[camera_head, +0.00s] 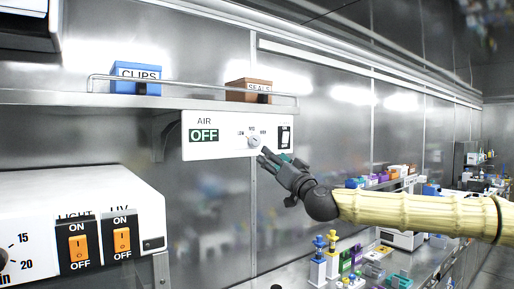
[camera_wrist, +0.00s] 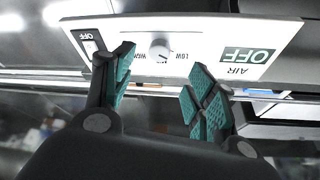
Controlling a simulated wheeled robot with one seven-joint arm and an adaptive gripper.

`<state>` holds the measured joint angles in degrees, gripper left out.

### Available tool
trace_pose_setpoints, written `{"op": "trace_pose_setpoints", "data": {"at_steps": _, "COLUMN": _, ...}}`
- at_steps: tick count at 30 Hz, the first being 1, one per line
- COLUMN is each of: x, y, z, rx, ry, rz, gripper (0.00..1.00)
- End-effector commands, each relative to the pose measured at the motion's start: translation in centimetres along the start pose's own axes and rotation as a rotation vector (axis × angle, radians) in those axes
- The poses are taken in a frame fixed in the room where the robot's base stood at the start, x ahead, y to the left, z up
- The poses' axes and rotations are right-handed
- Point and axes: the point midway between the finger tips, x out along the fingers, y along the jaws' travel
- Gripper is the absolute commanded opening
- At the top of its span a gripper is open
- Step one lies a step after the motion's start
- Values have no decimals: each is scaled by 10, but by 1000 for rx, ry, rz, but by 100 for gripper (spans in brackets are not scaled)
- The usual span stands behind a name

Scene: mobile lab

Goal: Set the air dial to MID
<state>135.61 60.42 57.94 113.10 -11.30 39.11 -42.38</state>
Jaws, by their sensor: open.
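The white AIR panel (camera_head: 219,148) hangs under the metal shelf, and its green display (camera_head: 204,135) reads OFF. The air dial (camera_head: 253,141) is a small pale round knob with LOW, MID and HIGH marks around it; its exact pointing is too small to tell. My gripper (camera_head: 271,156) is open and empty, just below and right of the dial. In the wrist view the panel appears upside down. There the dial (camera_wrist: 159,49) shows beyond and between the two teal-padded fingers (camera_wrist: 160,68), apart from them.
A switch (camera_head: 285,138) sits on the panel's right end. A blue CLIPS box (camera_head: 136,87) and brown SEALS box (camera_head: 247,94) stand on the railed shelf (camera_head: 60,97) above. A white unit with orange LIGHT and UV switches (camera_head: 122,240) is lower left. A cluttered bench lies lower right.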

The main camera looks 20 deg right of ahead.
Motion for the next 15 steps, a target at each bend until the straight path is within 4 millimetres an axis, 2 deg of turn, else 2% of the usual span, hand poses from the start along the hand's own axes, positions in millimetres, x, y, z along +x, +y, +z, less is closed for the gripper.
{"op": "trace_pose_setpoints", "data": {"at_steps": 5, "x": 9, "y": 1, "z": -8, "rx": -2, "ry": 10, "rz": 2, "gripper": 56}}
{"op": "trace_pose_setpoints", "data": {"at_steps": 15, "x": 53, "y": -1, "z": -7, "rx": 0, "ry": 6, "rz": 0, "gripper": 56}}
